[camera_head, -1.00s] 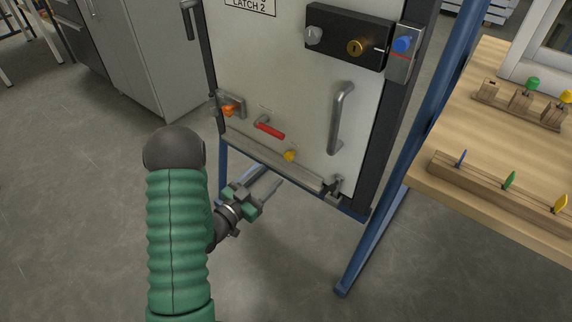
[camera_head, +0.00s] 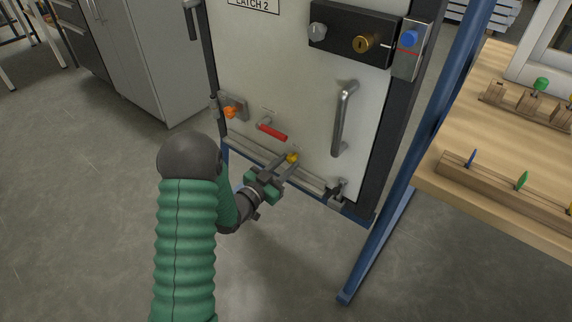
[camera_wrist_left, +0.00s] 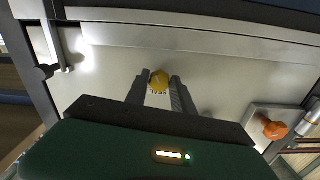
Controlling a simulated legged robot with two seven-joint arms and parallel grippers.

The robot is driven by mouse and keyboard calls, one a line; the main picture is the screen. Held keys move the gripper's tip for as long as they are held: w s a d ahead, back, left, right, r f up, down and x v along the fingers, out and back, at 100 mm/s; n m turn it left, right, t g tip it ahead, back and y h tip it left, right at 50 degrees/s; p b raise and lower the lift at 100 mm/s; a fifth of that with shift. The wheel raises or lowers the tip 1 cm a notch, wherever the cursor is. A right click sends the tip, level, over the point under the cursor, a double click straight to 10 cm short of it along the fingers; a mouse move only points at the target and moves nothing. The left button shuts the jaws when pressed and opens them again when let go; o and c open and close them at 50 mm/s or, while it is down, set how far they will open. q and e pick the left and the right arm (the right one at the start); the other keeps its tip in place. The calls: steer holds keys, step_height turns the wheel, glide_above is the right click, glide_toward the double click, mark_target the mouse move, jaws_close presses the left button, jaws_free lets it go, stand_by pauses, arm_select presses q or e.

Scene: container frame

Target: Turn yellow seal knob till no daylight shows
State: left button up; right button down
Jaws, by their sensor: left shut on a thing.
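The yellow seal knob (camera_head: 292,158) sits low on the pale door panel (camera_head: 270,70), just above its bottom edge. My left gripper (camera_head: 289,163) reaches up to it from below left and is shut on it. In the left wrist view the yellow knob (camera_wrist_left: 159,79) shows between the two finger tips (camera_wrist_left: 159,83), with a small label partly visible beside it. A grey seal strip (camera_head: 260,163) runs along the door's bottom edge; whether daylight shows there I cannot tell. My right gripper is out of view.
A red lever (camera_head: 272,131) and an orange knob (camera_head: 230,112) are close by on the door. A grey pull handle (camera_head: 343,118) stands to the right. Blue frame legs (camera_head: 380,240) and a wooden bench (camera_head: 480,195) lie further right.

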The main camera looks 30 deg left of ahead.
arm_select(q)
jaws_close()
steer(key=shift+r+n+p, duration=0.2)
steer(key=shift+n+p, duration=0.1)
steer(key=shift+p, duration=0.35)
steer(key=shift+f, duration=0.15)
steer(key=o, duration=0.9)
jaws_free()
steer(key=shift+s, duration=0.1)
steer(key=s+p, duration=0.1)
steer(key=s, duration=0.4)
steer(key=s+a+p, duration=0.1)
steer(key=s+p, duration=0.1)
steer(key=s, duration=0.4)
steer(key=s+p, duration=0.1)
steer(key=s, duration=0.4)
steer(key=shift+s+a+f+p, duration=0.1)
steer(key=shift+s+a+p, duration=0.1)
steer(key=shift+s+p, duration=0.2)
steer(key=shift+w, duration=0.1)
